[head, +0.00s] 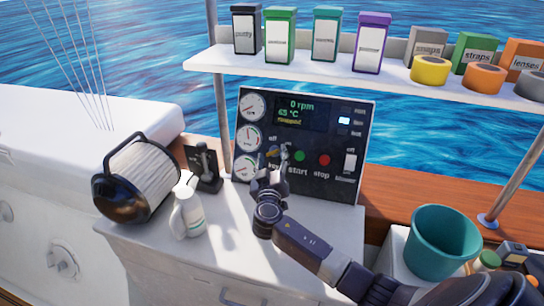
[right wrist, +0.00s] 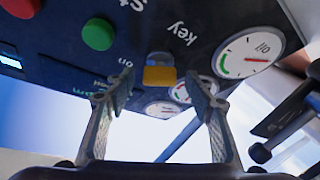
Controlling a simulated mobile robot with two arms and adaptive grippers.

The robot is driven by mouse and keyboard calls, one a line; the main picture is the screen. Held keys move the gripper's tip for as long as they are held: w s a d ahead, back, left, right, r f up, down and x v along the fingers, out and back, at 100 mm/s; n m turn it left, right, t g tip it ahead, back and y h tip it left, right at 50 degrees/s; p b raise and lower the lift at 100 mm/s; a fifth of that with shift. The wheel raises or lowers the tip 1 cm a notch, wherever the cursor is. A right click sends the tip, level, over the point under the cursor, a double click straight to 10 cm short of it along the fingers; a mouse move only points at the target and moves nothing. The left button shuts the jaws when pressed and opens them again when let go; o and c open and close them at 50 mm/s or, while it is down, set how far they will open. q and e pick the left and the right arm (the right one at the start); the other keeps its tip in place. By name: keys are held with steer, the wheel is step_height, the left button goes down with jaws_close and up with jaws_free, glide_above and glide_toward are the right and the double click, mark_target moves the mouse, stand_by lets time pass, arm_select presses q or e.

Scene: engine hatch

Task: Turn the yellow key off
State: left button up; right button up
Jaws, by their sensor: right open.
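The yellow key (right wrist: 160,75) sits in the dark engine panel (right wrist: 215,18), near the "key" label. In the right wrist view its broad yellow head lies between the two fingertips of my open right gripper (right wrist: 162,88), with a visible gap on both sides. In the head view my right gripper (head: 276,160) is in front of the panel's lower left part and hides much of the key (head: 272,152) there. Whether the fingers reach past the key's face I cannot tell. My left gripper is not in view.
Green start (head: 299,156) and red stop (head: 324,160) buttons are right of the key, gauges (head: 248,138) left. A lever (head: 204,165), white bottle (head: 188,215) and round filter (head: 140,180) stand left. A shelf (head: 390,84) of boxes hangs above; a teal bucket (head: 440,245) stands right.

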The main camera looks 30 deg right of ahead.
steer(key=c, duration=0.6)
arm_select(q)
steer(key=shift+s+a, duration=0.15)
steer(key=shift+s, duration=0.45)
arm_select(e)
steer(key=c, duration=0.6)
steer(key=shift+o, duration=0.2)
steer(key=n+y+p, duration=0.2)
steer(key=n+p, duration=0.2)
steer(key=p, duration=0.1)
steer(key=n+y+p, duration=0.2)
steer(key=n+p, duration=0.2)
steer(key=p, duration=0.1)
steer(key=r+n+g+y+p, duration=0.1)
steer(key=n+p, duration=0.3)
steer(key=p, duration=0.2)
steer(key=shift+s+d+y, duration=0.1)
steer(key=shift+d+y, duration=0.2)
steer(key=shift+y, duration=0.1)
arm_select(q)
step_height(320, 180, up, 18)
steer(key=p, duration=0.2)
arm_select(e)
steer(key=shift+f+n+g, duration=0.15)
steer(key=shift+n+g, duration=0.25)
steer(key=shift+n, duration=0.4)
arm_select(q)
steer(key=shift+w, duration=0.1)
